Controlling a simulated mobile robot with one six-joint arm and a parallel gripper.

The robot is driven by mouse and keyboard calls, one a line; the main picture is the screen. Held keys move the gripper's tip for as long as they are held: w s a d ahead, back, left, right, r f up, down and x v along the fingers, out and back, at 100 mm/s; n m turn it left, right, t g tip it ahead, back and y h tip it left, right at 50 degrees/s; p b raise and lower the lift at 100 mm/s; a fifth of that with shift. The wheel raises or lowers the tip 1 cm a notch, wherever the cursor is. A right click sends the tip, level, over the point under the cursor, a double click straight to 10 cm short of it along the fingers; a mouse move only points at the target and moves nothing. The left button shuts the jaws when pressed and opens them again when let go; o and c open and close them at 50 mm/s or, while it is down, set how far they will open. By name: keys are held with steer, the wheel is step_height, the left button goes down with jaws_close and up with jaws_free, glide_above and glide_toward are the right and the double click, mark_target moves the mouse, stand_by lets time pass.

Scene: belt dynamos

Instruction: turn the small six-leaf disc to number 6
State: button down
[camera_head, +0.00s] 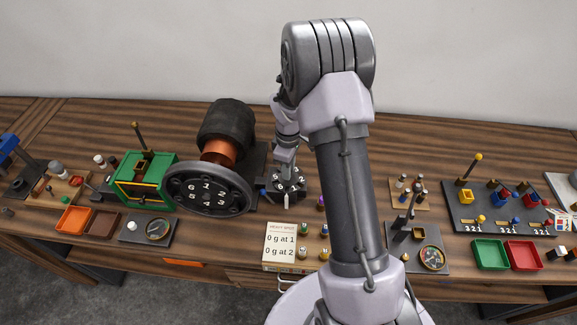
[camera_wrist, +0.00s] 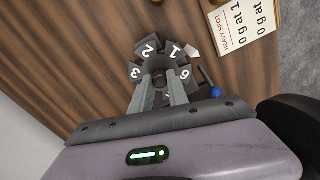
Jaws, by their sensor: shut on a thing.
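The small six-leaf disc (camera_wrist: 148,49) is dark grey with white numbers. In the wrist view its leaves 3, 2, 1 and 6 show, and the near leaves are mostly hidden by my fingers. A pale pointer (camera_wrist: 194,50) stands at its rim, beside leaf 1 and on the side toward leaf 6. My gripper (camera_wrist: 161,88) is over the disc with its two fingers shut on the middle part, which is largely hidden. In the head view the disc (camera_head: 290,183) lies below my gripper (camera_head: 285,168), partly covered by it.
A large numbered wheel (camera_head: 208,190) with a dark drum (camera_head: 226,122) stands close left. A blue-ended lever (camera_wrist: 215,92) is beside the disc. The heavy spot card (camera_head: 292,243) and small pegs lie in front. Bare table shows behind the disc.

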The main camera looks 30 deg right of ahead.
steer(key=n+p, duration=0.1)
steer(key=n, duration=0.4)
steer(key=shift+n+p, duration=0.3)
steer(key=shift+n, duration=0.1)
stand_by(0.4)
steer(key=c, duration=1.3)
jaws_free()
step_height(320, 180, up, 17)
steer(key=p, duration=0.3)
steer(key=shift+r, duration=0.2)
